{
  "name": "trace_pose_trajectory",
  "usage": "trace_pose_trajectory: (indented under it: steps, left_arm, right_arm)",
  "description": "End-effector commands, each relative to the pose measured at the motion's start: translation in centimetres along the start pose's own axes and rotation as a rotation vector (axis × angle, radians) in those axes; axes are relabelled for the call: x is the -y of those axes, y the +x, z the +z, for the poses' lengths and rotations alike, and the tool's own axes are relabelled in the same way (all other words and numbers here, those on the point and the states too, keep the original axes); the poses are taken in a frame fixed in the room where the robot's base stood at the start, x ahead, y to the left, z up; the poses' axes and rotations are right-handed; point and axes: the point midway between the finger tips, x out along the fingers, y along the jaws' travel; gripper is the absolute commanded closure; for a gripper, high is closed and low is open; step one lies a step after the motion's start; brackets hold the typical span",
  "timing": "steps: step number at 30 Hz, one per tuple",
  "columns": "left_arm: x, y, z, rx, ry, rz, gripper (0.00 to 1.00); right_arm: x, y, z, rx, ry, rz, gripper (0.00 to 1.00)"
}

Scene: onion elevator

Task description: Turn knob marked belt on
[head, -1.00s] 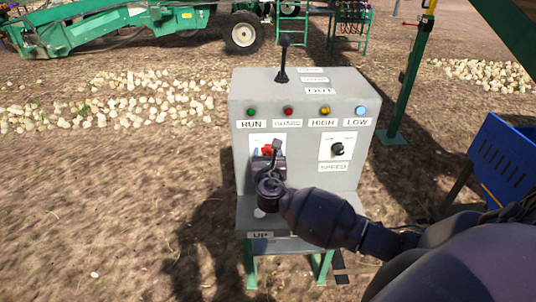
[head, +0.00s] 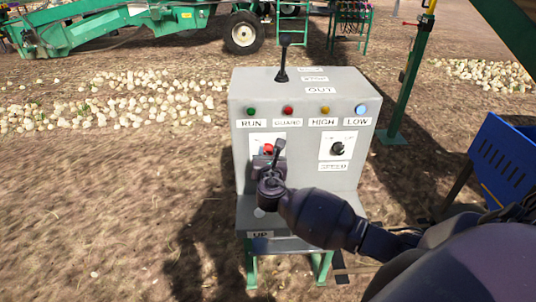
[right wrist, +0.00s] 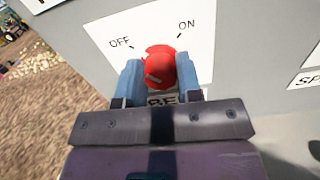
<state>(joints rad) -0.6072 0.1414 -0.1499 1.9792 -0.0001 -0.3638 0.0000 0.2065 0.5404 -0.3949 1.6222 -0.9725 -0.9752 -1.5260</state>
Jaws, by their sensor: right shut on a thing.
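The red belt knob (right wrist: 160,66) sits on a white plate on the grey control box, between an OFF mark at its upper left and an ON mark at its upper right. A label below the knob is partly hidden by my gripper; "BE" shows. My right gripper (right wrist: 159,85) is shut on the knob, one blue finger on each side. In the head view the knob (head: 268,149) shows as a small red patch beside my right gripper (head: 271,157). The knob's exact pointing direction is hard to tell. My left gripper is not in view.
The control box (head: 305,97) has a black lever (head: 282,70) on top, a row of lamps with the LOW lamp (head: 361,110) bright blue, and a black speed knob (head: 337,148) to the right. A blue crate (head: 500,160) stands at the right.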

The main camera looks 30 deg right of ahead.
Motion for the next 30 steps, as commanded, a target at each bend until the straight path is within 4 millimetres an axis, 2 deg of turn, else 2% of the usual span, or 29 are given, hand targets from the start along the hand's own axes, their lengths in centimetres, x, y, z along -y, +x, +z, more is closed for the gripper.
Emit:
trace_pose_trajectory:
  steps: [19, 30]
  left_arm:
    - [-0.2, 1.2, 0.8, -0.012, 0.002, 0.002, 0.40]
    - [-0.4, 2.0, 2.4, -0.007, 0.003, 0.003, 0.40]
  right_arm:
    - [0.2, -0.1, -0.4, -0.002, 0.564, -0.001, 0.91]
    - [0.3, 0.0, -0.5, -0.001, 0.916, -0.002, 0.91]
